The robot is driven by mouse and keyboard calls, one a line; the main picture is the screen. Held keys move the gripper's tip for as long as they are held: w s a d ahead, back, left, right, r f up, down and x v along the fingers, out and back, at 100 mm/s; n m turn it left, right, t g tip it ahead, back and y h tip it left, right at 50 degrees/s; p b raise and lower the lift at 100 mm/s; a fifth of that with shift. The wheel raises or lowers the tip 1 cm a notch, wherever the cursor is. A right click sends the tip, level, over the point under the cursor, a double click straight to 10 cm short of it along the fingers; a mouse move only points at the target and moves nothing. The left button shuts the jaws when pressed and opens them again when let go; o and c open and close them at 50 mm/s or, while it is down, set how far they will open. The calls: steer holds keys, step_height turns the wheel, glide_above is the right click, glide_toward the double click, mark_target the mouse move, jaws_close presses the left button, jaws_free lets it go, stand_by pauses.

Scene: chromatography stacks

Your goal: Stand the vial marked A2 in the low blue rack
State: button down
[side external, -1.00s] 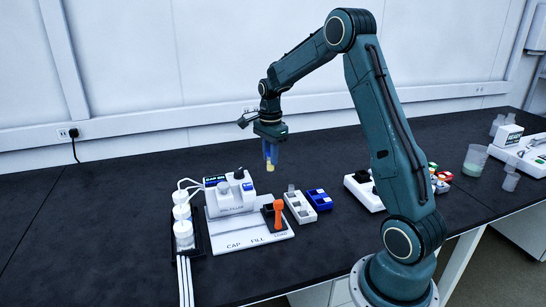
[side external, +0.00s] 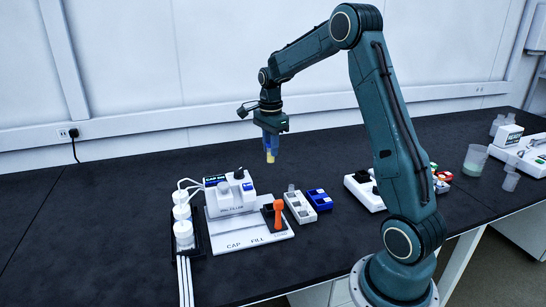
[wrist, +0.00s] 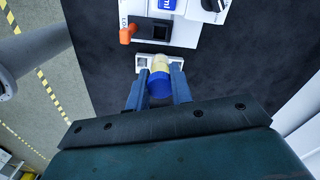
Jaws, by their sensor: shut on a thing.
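My gripper (side external: 270,148) is shut on a vial with a blue cap and a pale yellow body (side external: 270,157). It holds the vial well above the table. In the wrist view, the vial's blue cap (wrist: 160,85) sits between the gripper fingers (wrist: 158,92), with the yellow body beyond it. No mark on the vial can be read. The low blue rack (side external: 319,199) stands on the table to the right of a white rack, below and to the right of my gripper. The blue rack cannot be made out in the wrist view.
The white rack (side external: 300,207) stands left of the blue rack. An orange-handled tool (side external: 278,215) stands on the white station board (side external: 240,241), with a white filling machine (side external: 231,194) behind it. White bottles (side external: 183,230) stand at left. Beakers (side external: 475,159) are far right.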

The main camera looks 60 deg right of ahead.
steer(key=s+d+f+m, duration=0.4)
steer(key=s+d+f, duration=0.8)
steer(key=s+f, duration=0.1)
steer(key=shift+s+d+f+m, duration=0.15)
steer(key=shift+d+f+m, duration=0.2)
steer(key=shift+f, duration=0.25)
steer(key=shift+f, duration=0.1)
steer(key=shift+f, duration=2)
steer(key=shift+f, duration=1.45)
steer(key=c, duration=1.2)
jaws_free()
steer(key=shift+o, duration=0.2)
